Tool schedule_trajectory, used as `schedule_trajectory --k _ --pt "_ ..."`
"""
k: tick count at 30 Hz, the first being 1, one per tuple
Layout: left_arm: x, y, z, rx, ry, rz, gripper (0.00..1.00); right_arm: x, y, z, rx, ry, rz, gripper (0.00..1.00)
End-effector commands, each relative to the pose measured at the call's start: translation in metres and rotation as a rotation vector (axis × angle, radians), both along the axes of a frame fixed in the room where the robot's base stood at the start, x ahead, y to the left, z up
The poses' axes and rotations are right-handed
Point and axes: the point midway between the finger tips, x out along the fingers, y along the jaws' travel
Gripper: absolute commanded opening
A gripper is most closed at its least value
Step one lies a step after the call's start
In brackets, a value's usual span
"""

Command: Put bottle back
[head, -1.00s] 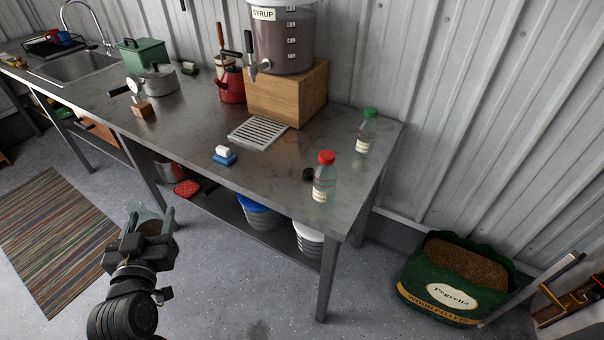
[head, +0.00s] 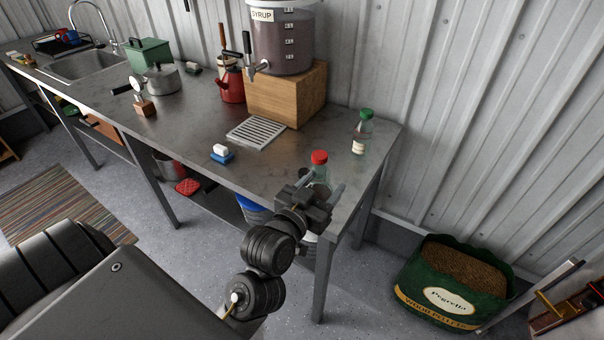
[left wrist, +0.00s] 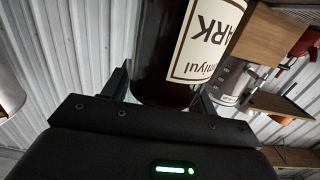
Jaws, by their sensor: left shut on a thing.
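The red-capped bottle (head: 319,168) is at the near right corner of the metal counter (head: 190,135). My left gripper (head: 314,190) is at this bottle, with its fingers on either side, shut on it. The gripper hides the bottle's lower part and base, so I cannot tell if it touches the counter. In the left wrist view, a dark bottle body (left wrist: 160,55) with a cream label shows between the fingers, the lettering upside down. A green-capped bottle (head: 362,135) stands upright farther back on the counter. My right gripper is not in view.
A syrup dispenser (head: 283,45) stands on a wooden box (head: 285,95), with a drip grate (head: 256,132) in front. A blue and white sponge (head: 221,153) lies on the counter. A pellet sack (head: 455,285) is on the floor at right. The counter between grate and corner is mostly clear.

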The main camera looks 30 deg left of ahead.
Motion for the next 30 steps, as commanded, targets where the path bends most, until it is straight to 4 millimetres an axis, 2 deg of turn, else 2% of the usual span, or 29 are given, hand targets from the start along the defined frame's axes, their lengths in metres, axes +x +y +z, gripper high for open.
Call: schedule_trajectory --k 1,5,10,15,18,21,26,30 --pt "0.000 0.001 0.002 0.000 -0.004 0.002 0.11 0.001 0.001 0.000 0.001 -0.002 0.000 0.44" --pt "0.003 0.020 0.004 0.007 -0.001 0.017 0.11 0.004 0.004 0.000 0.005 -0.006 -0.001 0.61" --pt "0.009 0.080 0.018 0.015 0.003 0.078 0.11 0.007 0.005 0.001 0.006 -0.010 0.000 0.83" --pt "0.010 0.139 0.040 0.010 0.002 0.159 0.11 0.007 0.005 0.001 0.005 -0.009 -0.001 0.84" --pt "0.008 0.160 0.050 0.007 -0.001 0.193 0.11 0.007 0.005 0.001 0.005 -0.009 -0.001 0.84" --pt "0.007 0.170 0.056 0.002 -0.004 0.210 0.11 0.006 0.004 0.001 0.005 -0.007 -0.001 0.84" --pt "0.009 0.174 0.056 0.001 -0.003 0.214 0.11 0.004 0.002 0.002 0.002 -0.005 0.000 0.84" --pt "0.027 0.185 0.048 0.001 0.000 0.216 0.11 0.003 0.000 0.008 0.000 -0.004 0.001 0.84"
